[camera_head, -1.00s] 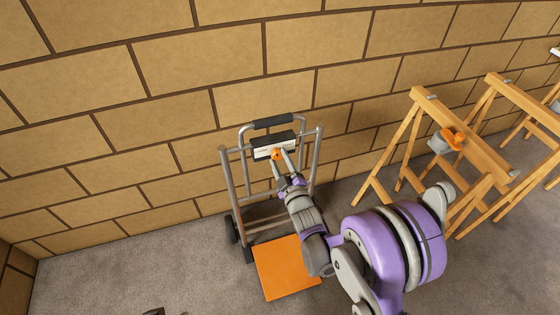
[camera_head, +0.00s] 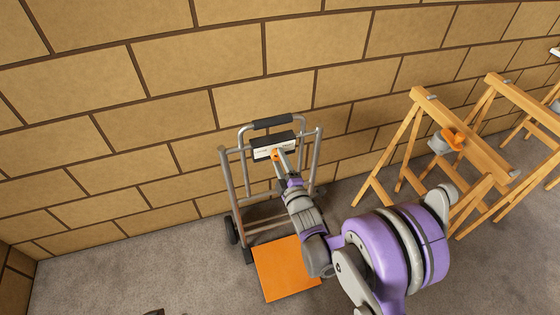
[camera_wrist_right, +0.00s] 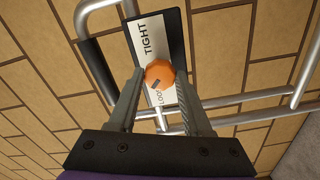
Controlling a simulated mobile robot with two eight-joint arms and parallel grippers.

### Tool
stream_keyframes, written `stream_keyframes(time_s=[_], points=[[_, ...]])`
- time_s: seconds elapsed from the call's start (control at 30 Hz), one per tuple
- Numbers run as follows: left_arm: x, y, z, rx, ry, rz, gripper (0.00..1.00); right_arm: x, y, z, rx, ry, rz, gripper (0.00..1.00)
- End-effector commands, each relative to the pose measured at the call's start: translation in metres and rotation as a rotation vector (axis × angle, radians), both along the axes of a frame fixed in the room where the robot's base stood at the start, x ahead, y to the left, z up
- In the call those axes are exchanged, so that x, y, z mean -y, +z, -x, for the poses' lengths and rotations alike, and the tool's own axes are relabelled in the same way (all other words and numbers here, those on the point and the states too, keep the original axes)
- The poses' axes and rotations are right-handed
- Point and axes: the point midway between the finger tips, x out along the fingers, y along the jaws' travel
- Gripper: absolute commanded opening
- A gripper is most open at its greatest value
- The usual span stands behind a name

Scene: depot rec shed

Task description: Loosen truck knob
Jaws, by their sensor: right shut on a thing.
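The hand truck (camera_head: 228,180) stands upright against the brick wall, with a grey tube frame and an orange base plate (camera_head: 285,270) on the floor. The orange knob (camera_head: 275,156) sits on a black and white panel (camera_head: 262,152) near its top. In the right wrist view the knob (camera_wrist_right: 160,74) has a dark pointer mark, and the panel (camera_wrist_right: 147,38) reads "TIGHT" at one end and a partly hidden "LOO..." at the other. My right gripper (camera_head: 281,159) is shut on the knob, its fingers on either side of it (camera_wrist_right: 159,82). My left gripper is not in view.
Wooden sawhorses (camera_head: 465,130) stand to the right, with a grey and orange tool (camera_head: 445,142) on the nearest. The brick wall (camera_head: 130,120) is close behind the truck. The floor (camera_head: 130,275) to the left is mostly clear.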

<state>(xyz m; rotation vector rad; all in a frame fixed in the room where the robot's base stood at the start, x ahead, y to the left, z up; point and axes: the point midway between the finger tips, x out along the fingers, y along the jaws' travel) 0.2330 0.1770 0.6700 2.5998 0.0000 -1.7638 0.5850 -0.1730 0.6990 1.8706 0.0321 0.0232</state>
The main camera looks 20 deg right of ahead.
Motion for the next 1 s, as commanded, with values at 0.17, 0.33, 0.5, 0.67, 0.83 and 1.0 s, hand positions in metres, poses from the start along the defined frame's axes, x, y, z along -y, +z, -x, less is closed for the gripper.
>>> stream_keyframes(time_s=[0.17, 0.33, 0.5, 0.67, 0.83, 1.0], points=[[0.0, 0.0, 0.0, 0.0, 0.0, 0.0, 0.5, 0.0, 0.0, 0.0, -0.001, 0.0, 0.003, 0.0], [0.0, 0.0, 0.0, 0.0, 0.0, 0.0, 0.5, 0.0, 0.0, 0.0, -0.001, 0.0, 0.003, 0.6], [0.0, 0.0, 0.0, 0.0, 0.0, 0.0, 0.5, 0.0, 0.0, 0.0, 0.0, 0.0, 0.001, 0.8], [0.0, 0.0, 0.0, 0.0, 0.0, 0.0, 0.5, 0.0, 0.0, 0.0, 0.0, 0.0, 0.001, 0.8], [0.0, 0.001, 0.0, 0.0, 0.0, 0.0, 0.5, 0.0, 0.0, 0.006, 0.0, 0.0, 0.001, 0.8], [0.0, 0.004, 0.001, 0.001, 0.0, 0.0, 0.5, 0.001, 0.001, 0.034, 0.0, 0.0, 0.002, 0.8]])
